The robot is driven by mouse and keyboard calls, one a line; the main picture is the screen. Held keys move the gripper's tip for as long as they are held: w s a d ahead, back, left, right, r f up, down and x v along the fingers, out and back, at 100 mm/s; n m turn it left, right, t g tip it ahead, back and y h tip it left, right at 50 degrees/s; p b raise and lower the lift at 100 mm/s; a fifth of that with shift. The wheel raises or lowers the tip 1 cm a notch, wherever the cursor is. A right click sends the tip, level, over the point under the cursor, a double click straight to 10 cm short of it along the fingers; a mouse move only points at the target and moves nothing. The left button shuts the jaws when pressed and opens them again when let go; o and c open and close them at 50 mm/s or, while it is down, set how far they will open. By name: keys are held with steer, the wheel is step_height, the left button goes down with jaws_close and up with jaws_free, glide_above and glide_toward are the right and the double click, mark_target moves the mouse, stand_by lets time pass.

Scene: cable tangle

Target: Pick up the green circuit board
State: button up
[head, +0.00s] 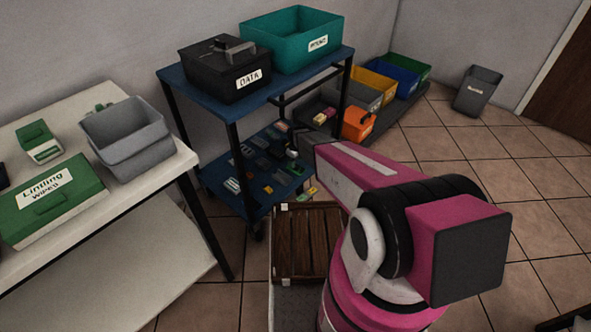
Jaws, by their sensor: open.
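I cannot pick out the green circuit board for certain. Several small flat pieces lie on the lower shelf (222,198) of the blue cart, too small to identify. One pale green piece (232,185) lies near that shelf's left front side. My pink arm reaches from the lower right toward the cart. My gripper (296,148) is at its far end, small and dark, by the right side of the lower shelf. It is open, and I see nothing held in it. The arm hides part of the area behind it.
The cart's top (190,85) carries a black DATA bin (222,75) and a teal bin (290,45). A white table (150,185) at left holds a grey bin (125,135) and a green wipes box (55,205). Coloured bins line the wall.

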step_height(320, 180, down, 4)
steer(key=shift+w+f, duration=0.1)
steer(key=shift+f, duration=0.05)
steer(key=c, duration=1)
steer(key=shift+r, duration=0.2)
